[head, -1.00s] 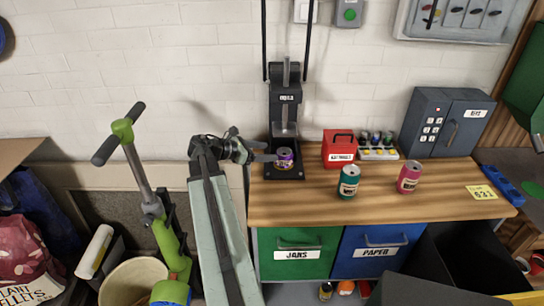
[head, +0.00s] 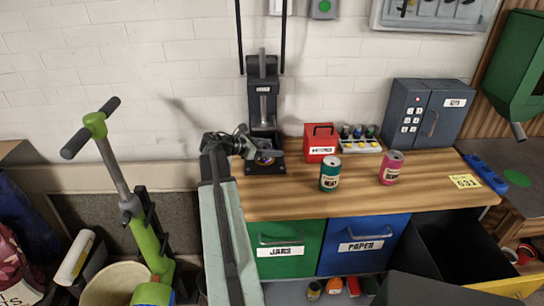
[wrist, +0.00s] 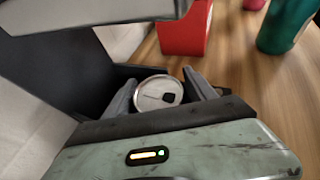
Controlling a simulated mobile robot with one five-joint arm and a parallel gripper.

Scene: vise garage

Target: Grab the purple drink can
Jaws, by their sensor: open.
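The purple drink can (head: 264,161) stands in the base of the black can press (head: 262,95) at the back left of the bench. In the head view my gripper (head: 262,154) hides most of it. In the wrist view the can's silver lid (wrist: 158,92) sits between the two fingers of my gripper (wrist: 160,84). The fingers are open on either side of the can; I cannot tell whether they touch it. The can looks upright.
A red box (head: 320,142) stands right of the press. A teal can (head: 330,174) and a pink can (head: 391,167) stand on the wooden bench (head: 290,205). A dark grey safe (head: 425,115) is at the back right. The press's upper part overhangs the can.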

